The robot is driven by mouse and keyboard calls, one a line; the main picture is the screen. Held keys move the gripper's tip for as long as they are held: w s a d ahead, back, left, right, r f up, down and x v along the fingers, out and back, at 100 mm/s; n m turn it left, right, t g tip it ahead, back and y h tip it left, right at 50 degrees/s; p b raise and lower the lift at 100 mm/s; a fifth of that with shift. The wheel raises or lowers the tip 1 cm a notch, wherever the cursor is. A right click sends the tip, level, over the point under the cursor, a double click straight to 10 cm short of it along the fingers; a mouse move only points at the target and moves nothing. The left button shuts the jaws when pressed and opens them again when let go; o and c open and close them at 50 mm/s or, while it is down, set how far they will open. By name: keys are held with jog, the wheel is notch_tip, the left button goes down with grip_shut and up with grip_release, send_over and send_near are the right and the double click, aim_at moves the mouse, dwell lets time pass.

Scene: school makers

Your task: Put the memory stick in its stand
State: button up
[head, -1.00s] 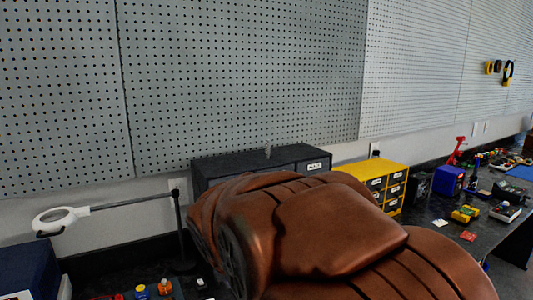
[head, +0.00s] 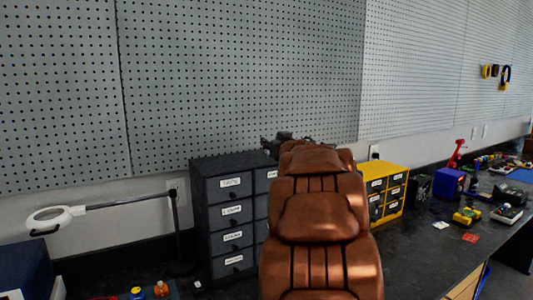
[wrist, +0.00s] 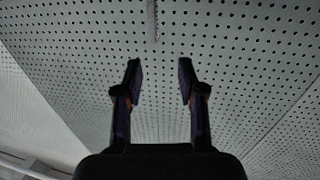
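I cannot make out the memory stick or its stand in either view. My gripper (wrist: 160,78) is open in the wrist view. Its two dark fingers stand apart with nothing between them and face the perforated wall panel. In the head view my gripper (head: 286,138) shows only as a dark shape above the top of the dark drawer cabinet, mostly hidden behind my copper-coloured arm. A thin grey strip enters from the top of the wrist view beyond the fingertips; I cannot tell what it is.
The dark drawer cabinet (head: 232,211) with white labels stands behind my arm. A yellow drawer unit (head: 397,188) and a blue box (head: 449,182) stand to its right. A white ring lamp (head: 55,217) is at left. Perforated panels (head: 235,75) rise behind the bench.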

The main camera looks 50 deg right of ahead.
jog(key=shift+w+d+f+n+t+y, duration=0.25)
jog(key=shift+w+d+y, duration=0.4)
jog(key=shift+w, duration=0.45)
jog(key=shift+w+d+f+n+t+y, duration=0.2)
jog(key=shift+w+d+n+y, duration=0.2)
jog(key=shift+w+d, duration=0.6)
jog(key=shift+w+d+f+n+t+y, duration=0.25)
jog(key=shift+w+d+y, duration=0.35)
jog(key=shift+w, duration=0.65)
jog(key=shift+r+h, duration=0.1)
jog(key=shift+h, duration=0.15)
grip_shut()
